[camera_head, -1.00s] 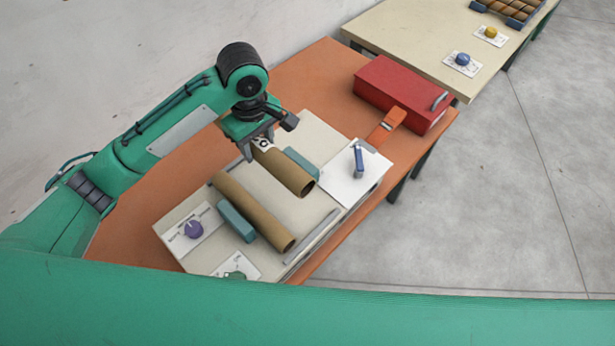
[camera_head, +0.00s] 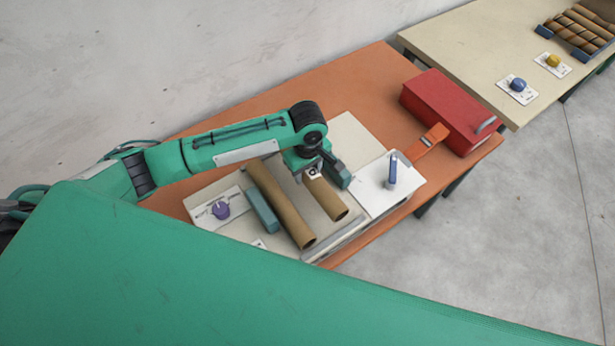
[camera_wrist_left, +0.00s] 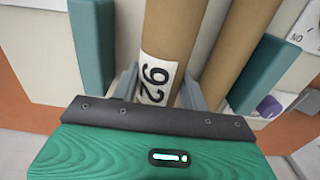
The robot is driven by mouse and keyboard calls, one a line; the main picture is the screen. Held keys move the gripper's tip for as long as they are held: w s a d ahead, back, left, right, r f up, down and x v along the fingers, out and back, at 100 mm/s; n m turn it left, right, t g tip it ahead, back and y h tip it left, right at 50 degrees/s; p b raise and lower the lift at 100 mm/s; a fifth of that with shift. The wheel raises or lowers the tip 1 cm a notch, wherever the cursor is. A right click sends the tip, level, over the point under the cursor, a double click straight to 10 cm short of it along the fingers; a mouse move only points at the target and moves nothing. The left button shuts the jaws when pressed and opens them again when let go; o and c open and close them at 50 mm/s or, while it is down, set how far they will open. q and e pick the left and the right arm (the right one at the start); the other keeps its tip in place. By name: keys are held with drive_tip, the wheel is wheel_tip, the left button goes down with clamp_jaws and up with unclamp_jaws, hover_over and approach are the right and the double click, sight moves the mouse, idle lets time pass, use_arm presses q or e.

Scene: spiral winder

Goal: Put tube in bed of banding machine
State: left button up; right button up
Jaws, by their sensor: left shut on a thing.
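My left gripper (camera_head: 312,174) is shut on a brown cardboard tube (camera_head: 328,198) from above, near the tube's far end. In the left wrist view, its grey fingers (camera_wrist_left: 160,92) straddle this tube (camera_wrist_left: 172,30), which bears a white label with black digits. A second brown tube (camera_head: 278,203) lies roughly parallel beside it on the beige banding machine (camera_head: 352,140). Both tubes are between two teal side blocks, one by the second tube (camera_head: 262,210) and one by the held tube (camera_wrist_left: 92,40). I cannot tell whether the held tube touches the bed. My right gripper is out of view.
A red box (camera_head: 450,108) stands on the orange table (camera_head: 350,85). A farther table holds a tube rack (camera_head: 578,30).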

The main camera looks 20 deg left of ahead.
sight(308, 179)
use_arm(q)
drive_tip(key=shift+f+p, duration=0.3)
drive_tip(key=shift+f, duration=1.9)
drive_tip(key=o, duration=1)
drive_tip(key=shift+f, duration=0.1)
drive_tip(key=shift+r, duration=0.45)
wheel_tip(308, 179, up, 11)
drive_tip(key=b, duration=0.2)
drive_tip(key=shift+r+b, duration=0.2)
drive_tip(key=shift+b, duration=0.1)
drive_tip(key=shift+s+f, duration=0.1)
